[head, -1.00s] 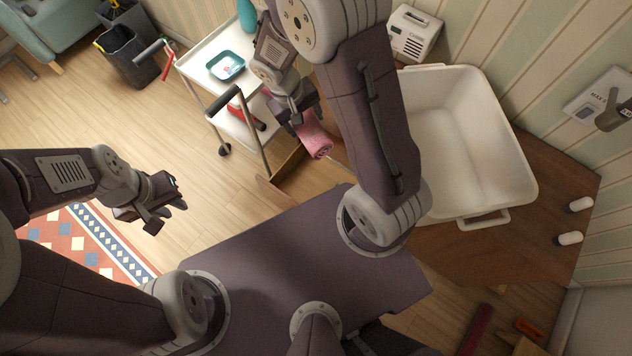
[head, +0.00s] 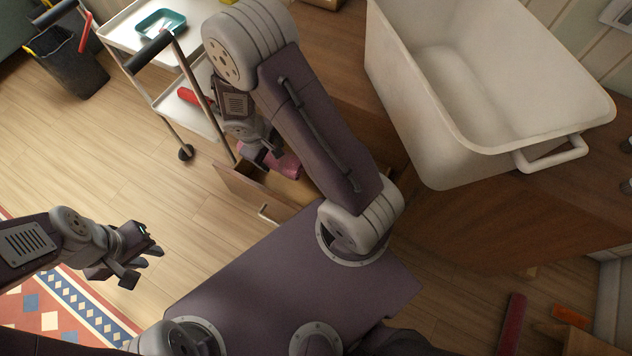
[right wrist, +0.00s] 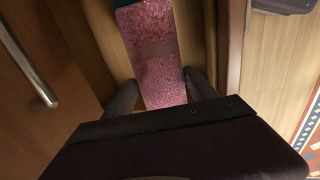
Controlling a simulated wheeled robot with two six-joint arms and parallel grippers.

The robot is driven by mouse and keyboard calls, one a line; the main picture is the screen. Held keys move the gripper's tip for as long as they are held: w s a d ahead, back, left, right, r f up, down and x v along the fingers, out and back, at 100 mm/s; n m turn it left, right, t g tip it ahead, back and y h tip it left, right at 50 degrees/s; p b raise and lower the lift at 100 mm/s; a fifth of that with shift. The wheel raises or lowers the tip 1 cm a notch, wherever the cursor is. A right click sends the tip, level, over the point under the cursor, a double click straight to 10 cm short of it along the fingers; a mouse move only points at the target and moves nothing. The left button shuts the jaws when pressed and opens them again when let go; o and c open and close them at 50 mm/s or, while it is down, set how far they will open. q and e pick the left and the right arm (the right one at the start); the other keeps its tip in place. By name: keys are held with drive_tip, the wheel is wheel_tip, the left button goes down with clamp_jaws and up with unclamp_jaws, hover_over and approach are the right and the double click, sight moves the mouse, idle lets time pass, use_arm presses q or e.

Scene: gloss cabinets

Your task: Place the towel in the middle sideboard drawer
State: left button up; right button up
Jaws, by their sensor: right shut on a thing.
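The pink towel (head: 285,162) is a rolled bundle, partly hidden by my right arm in the head view. My right gripper (head: 264,156) is shut on it, inside or just over an open wooden drawer (head: 239,186). In the right wrist view the towel (right wrist: 158,65) lies lengthwise between the two fingers (right wrist: 162,95), with drawer walls on both sides. Whether it touches the drawer floor is unclear. The drawer belongs to the brown sideboard (head: 440,228); my arm hides which drawer it is. My left gripper (head: 142,264) is open and empty over the floor.
A large white tub (head: 400,100) stands on the sideboard top. A white trolley (head: 130,40) with a teal tray (head: 161,23) stands close beyond the drawer. A dark bin (head: 72,68) is at the far left. The floor between trolley and left gripper is clear.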

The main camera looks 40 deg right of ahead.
drive_tip(key=a+b+x, duration=0.1)
drive_tip(key=b+x, duration=0.2)
drive_tip(key=x, duration=0.1)
drive_tip(key=a+b+x, duration=0.1)
drive_tip(key=b+x, duration=0.2)
drive_tip(key=x, duration=0.2)
drive_tip(key=s+a+b+x, duration=0.1)
drive_tip(key=b+x, duration=0.2)
drive_tip(key=x, duration=0.1)
drive_tip(key=shift+s+d+f, duration=0.1)
drive_tip(key=shift+d+f, duration=0.1)
drive_tip(key=shift+f, duration=0.5)
drive_tip(key=d, duration=0.1)
drive_tip(key=w+d+p, duration=0.1)
drive_tip(key=d, duration=0.1)
drive_tip(key=shift+w+d+r, duration=0.15)
drive_tip(key=shift+w+r, duration=0.1)
drive_tip(key=shift+r, duration=0.05)
drive_tip(key=shift+w+d, duration=0.2)
drive_tip(key=shift+d, duration=0.2)
